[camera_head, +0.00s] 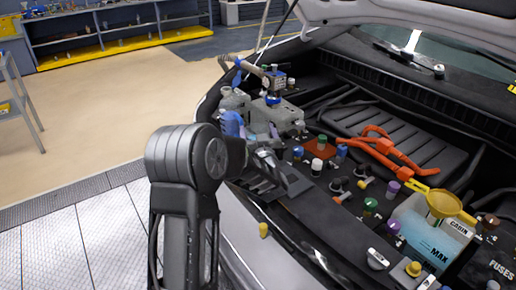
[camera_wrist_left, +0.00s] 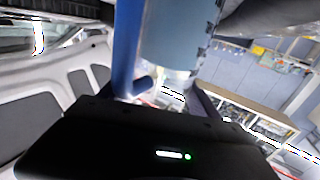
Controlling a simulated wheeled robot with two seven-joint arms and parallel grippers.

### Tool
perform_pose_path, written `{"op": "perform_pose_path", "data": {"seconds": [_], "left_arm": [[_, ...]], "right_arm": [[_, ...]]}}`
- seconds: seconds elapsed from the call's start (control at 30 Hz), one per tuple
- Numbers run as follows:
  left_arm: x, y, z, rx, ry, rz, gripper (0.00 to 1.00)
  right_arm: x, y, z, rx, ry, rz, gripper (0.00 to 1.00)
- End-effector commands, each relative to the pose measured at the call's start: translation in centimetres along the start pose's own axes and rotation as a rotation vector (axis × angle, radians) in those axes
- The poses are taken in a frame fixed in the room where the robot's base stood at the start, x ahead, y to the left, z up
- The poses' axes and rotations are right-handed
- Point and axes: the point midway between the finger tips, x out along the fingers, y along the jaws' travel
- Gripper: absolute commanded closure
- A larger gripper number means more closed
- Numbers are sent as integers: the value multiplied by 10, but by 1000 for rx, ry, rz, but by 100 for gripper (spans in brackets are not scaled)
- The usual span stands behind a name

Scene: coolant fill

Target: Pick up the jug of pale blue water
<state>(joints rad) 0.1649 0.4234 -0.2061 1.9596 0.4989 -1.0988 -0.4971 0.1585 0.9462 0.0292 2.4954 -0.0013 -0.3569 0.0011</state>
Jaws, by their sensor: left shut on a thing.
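The jug of pale blue water (camera_head: 232,123) shows as a blue shape just beyond my left arm, over the left front of the engine bay. My arm hides its lower part. In the left wrist view the blue jug (camera_wrist_left: 172,35) fills the top middle, with a darker blue handle (camera_wrist_left: 126,45) on its left. My left gripper (camera_head: 265,158) is at the jug and shut on it. Its fingers are dark and partly hidden, so the exact grip is hard to see. My right gripper is not in view.
The open engine bay holds several coloured caps, orange cables (camera_head: 385,147) and a pale tank marked MAX (camera_head: 415,236) with a yellow funnel (camera_head: 443,204). The raised hood (camera_head: 400,15) is above. Shelves (camera_head: 100,35) stand at the back left. The floor at left (camera_head: 110,120) is clear.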

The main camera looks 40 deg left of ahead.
Motion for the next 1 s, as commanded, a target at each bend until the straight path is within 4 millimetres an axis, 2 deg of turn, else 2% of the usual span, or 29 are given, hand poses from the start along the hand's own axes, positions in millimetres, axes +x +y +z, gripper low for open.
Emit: {"op": "perform_pose_path", "data": {"seconds": [0.07,0.77,1.0], "left_arm": [[0,0,0,0,0,0,43],[0,0,0,0,0,0,100],[0,0,-2,-2,4,0,100]], "right_arm": [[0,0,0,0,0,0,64],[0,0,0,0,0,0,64],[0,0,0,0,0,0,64]]}}
